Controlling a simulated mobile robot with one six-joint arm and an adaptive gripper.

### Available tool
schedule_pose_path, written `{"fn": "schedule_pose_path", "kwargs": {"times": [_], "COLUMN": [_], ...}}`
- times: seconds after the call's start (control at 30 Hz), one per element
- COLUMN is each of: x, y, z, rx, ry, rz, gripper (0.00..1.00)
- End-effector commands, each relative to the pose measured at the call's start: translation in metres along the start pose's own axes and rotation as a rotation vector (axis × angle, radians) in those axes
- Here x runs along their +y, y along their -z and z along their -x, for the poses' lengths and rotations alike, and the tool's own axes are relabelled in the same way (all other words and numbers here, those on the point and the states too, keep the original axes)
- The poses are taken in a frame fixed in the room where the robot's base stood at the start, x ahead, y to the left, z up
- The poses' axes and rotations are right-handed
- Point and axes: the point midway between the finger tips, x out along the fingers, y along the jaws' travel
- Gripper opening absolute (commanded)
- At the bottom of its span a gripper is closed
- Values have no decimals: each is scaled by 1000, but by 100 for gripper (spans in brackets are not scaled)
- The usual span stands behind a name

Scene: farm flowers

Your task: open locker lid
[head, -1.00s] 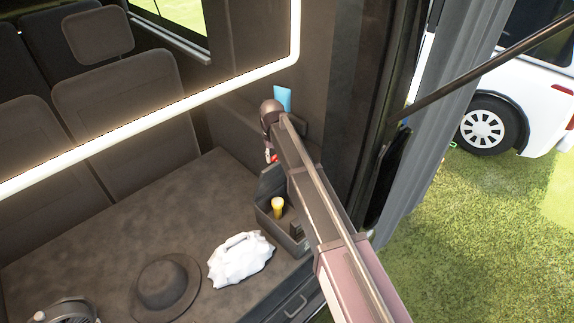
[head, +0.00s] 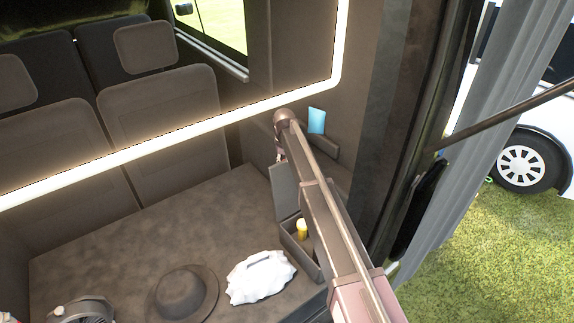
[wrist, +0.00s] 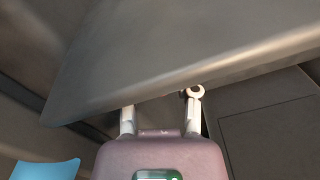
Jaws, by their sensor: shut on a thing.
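The dark grey locker (head: 297,247) stands at the right end of the brown platform, with its top open. Its lid (head: 284,190) stands raised at the back of the box, partly hidden by my arm. In the wrist view the lid (wrist: 190,60) is a broad grey panel filling the upper part, its lower edge just at my fingertips. My gripper (wrist: 160,112) has its two fingers at that edge and is shut on the lid; the exact contact is hard to see. In the head view the fingers are mostly hidden behind my wrist.
A yellow-topped item (head: 302,230) is inside the locker. A white bag (head: 260,277), a dark hat (head: 184,293) and a fan-like object (head: 82,310) lie on the platform. A blue card-like item (head: 317,120) is by the back wall. Seats stand behind at left.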

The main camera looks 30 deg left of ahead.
Motion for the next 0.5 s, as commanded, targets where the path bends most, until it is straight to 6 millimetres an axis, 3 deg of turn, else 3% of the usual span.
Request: {"fn": "schedule_pose_path", "kwargs": {"times": [0.17, 0.2, 0.3, 0.5], "x": [-5, -5, -4, -2], "y": [0, 0, 0, 0], "z": [0, 0, 0, 0], "rx": [1, 1, 1, 1], "ry": [8, 8, 7, 4], "rz": [4, 4, 3, 1], "gripper": [0, 43, 73, 76]}}
